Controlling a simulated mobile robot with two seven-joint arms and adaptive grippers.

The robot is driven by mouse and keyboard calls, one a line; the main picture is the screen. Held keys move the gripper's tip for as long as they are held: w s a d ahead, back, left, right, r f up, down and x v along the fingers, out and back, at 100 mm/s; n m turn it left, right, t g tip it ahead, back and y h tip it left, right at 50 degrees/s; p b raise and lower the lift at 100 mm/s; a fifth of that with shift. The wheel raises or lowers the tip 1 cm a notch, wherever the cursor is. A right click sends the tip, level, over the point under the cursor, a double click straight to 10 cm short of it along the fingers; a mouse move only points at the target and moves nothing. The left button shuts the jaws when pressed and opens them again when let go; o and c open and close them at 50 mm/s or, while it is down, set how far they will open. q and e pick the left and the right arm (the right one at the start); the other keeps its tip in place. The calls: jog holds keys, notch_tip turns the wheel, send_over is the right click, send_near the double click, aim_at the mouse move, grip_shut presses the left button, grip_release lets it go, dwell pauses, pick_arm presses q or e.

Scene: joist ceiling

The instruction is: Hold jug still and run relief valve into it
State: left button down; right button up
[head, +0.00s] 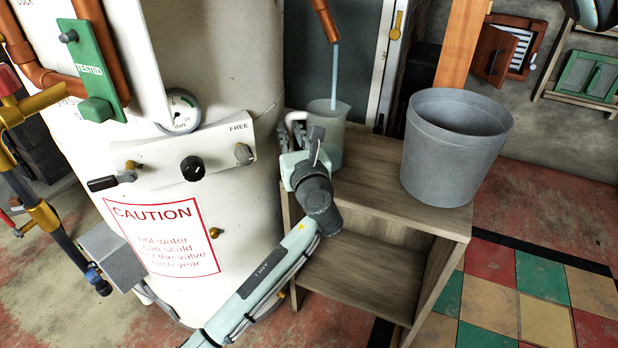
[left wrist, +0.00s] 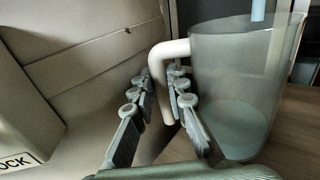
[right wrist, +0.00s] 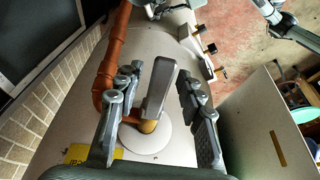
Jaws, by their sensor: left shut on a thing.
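The clear jug (head: 331,130) stands on the wooden stand beside the white tank (head: 200,235). A pale blue stream (head: 335,75) falls from the copper pipe's end (head: 325,20) into it. In the left wrist view, the jug (left wrist: 240,75) is upright with some water low inside. My left gripper (head: 298,140) is shut on the jug's pale handle (left wrist: 168,85). In the right wrist view, a grey lever (right wrist: 160,92) sits on a copper fitting on the tank's top. My right gripper (right wrist: 158,95) is open, its fingers on either side of the lever with gaps visible.
A grey bucket (head: 452,150) stands on the stand (head: 375,190), right of the jug. The tank's front carries a gauge (head: 180,110), a black knob (head: 192,168) and a caution label (head: 163,235). A copper pipe (right wrist: 112,60) runs beside the lever.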

notch_tip(320, 180, down, 3)
jog(key=w+a+t+y, duration=0.1)
jog(key=a+t+y, duration=0.3)
jog(key=y, duration=0.9)
jog(key=s+d+t, duration=0.1)
jog(key=s+d, duration=0.3)
jog(key=d, duration=0.8)
jog(key=s+a+f+m+g+h, duration=0.2)
jog(key=s+a+f+g, duration=0.2)
jog(key=s+f, duration=0.6)
jog(key=s+a+f+m+g+h, duration=0.1)
jog(key=s+a+f+g, duration=0.3)
jog(key=s+f, duration=0.6)
jog(key=shift+s+a+f+m+g+h, duration=0.35)
jog(key=shift+s+m+g, duration=0.2)
jog(key=shift+g, duration=0.25)
jog(key=shift+w, duration=0.1)
